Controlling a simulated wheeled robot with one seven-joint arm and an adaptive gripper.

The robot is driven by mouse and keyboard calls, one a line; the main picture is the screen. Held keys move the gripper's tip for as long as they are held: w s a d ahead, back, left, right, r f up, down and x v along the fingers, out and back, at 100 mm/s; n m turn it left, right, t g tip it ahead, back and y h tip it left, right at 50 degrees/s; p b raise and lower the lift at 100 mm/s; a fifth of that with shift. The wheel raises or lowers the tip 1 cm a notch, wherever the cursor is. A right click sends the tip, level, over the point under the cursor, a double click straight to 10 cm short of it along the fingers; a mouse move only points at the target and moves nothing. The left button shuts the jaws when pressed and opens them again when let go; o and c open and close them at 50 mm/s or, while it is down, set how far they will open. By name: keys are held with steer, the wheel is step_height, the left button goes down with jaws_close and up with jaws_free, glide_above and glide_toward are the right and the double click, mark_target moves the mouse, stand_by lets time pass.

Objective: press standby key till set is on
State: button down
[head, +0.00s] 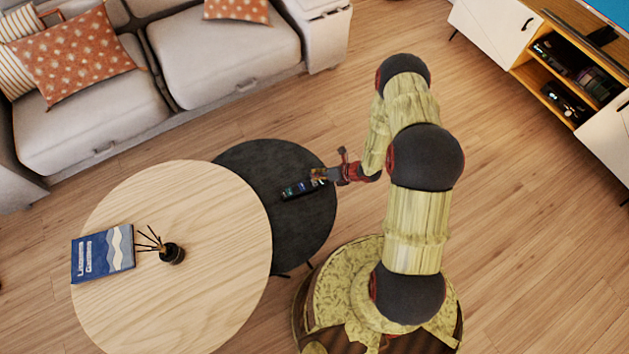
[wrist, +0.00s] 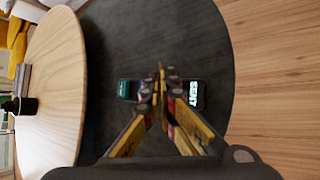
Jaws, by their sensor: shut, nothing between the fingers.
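A dark handset with small lit patches (head: 297,189) lies on the round black table (head: 305,237). My gripper (head: 317,176) is over its right end in the head view. In the wrist view my gripper (wrist: 162,72) is shut and empty, its fingers crossing in front of the handset's middle. The handset's teal patch (wrist: 124,89) shows left of the fingers and a bright patch with letter-like marks (wrist: 196,94) shows right of them. I cannot tell whether the fingertips touch a key. A corner of the set's screen (head: 608,8) shows light blue at the top right.
A round wooden table (head: 185,300) overlaps the black table's left side and holds a blue book (head: 103,254) and a reed diffuser (head: 172,253). A grey sofa (head: 225,60) stands behind. A media cabinet (head: 497,38) is at the right. Wooden floor between is clear.

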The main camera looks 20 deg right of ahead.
steer(key=shift+r, duration=0.1)
steer(key=shift+r+p, duration=1.8)
steer(key=shift+r, duration=0.65)
